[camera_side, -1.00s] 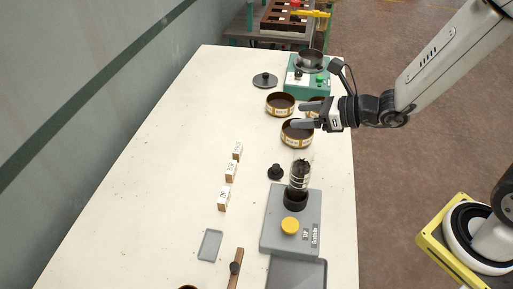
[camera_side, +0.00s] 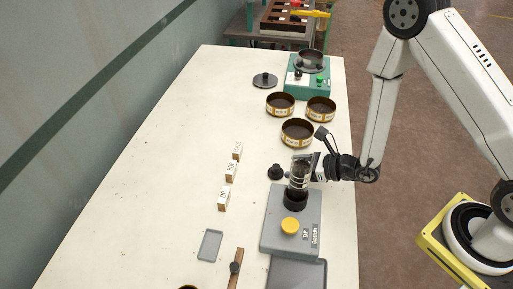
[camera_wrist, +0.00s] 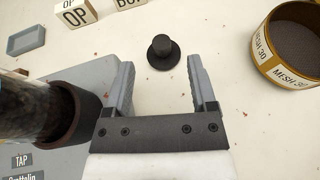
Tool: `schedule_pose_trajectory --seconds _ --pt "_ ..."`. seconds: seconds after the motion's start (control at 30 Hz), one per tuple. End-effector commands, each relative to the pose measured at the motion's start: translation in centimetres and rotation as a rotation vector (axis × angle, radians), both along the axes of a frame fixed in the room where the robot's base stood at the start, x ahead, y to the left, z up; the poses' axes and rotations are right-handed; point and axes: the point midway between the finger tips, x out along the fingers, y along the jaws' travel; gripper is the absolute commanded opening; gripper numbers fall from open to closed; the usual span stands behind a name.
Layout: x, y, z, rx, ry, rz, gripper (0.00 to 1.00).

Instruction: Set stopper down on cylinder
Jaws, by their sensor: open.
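The stopper (camera_side: 276,172) is a small black piece with a wide round brim and a narrower knob. It stands on the white table, left of the cylinder. The cylinder (camera_side: 299,174) is clear, holds dark grains, and stands upright in a dark cup on the grey tapping unit (camera_side: 271,236). In the wrist view the stopper (camera_wrist: 160,52) lies ahead of my gripper (camera_wrist: 160,80), roughly between the lines of its two fingers. The fingers are open and empty. The cylinder (camera_wrist: 28,108) is close on the left there. In the side view my gripper is beside and partly behind the cylinder.
Three round sieves, one of them here (camera_side: 297,132), stand behind the cylinder. Several small labelled blocks (camera_side: 231,172) stand to the left. A grey tray (camera_side: 210,245) and a wooden-handled brush (camera_side: 236,268) lie in front. The table's left side is clear.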

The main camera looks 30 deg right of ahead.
Motion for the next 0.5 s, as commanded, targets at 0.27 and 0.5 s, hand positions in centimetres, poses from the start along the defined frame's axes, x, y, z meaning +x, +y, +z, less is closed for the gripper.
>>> schedule_pose_trajectory --seconds 0.27,0.5 --pt "0.0 0.0 -0.5 -0.001 -0.001 0.0 0.73" --pt "1.2 0.8 -1.1 0.0 -0.001 0.003 0.73"
